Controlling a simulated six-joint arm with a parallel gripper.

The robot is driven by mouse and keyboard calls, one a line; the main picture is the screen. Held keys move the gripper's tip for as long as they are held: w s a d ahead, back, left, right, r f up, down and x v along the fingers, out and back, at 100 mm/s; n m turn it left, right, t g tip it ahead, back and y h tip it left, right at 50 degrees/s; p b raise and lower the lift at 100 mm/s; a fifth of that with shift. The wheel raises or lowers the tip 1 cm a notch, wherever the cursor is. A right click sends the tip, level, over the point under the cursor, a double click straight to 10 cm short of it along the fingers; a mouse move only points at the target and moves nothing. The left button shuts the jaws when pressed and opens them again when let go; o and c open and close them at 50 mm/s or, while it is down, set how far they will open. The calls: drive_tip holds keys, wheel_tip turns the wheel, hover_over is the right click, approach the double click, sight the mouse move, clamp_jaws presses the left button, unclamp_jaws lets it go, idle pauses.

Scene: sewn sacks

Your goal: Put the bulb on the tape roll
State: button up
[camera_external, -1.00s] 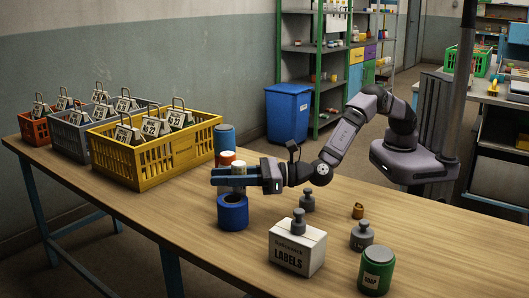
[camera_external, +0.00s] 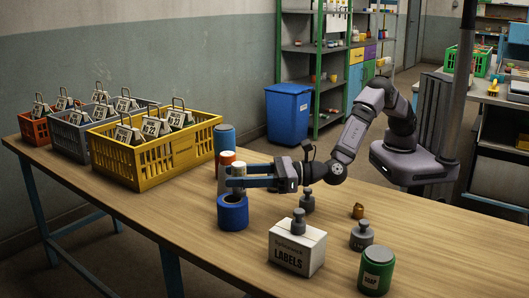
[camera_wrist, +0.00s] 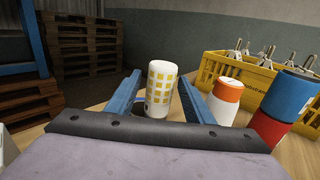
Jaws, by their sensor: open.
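A white cylinder with a yellow grid (camera_wrist: 159,92), which I take for the bulb, stands upright between my gripper's fingers in the wrist view. In the external view its white top (camera_external: 239,168) shows directly above the blue tape roll (camera_external: 232,215), and it appears to rest on it. The fingers hide its lower part there. My gripper (camera_external: 232,183) is open and level, just above the roll, with gaps between the blue fingers and the cylinder in the wrist view.
An orange-and-white bottle (camera_wrist: 226,97) stands close behind, near a blue-topped red can (camera_wrist: 284,102). A yellow crate (camera_external: 165,160) is at left. A labels box (camera_external: 297,250) with a grey weight on top and a green can (camera_external: 376,270) are at front right.

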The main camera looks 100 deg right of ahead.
drive_tip(key=s+b, duration=0.1)
drive_tip(key=s, duration=0.7)
drive_tip(key=shift+s+a, duration=0.15)
drive_tip(key=shift+a, duration=0.15)
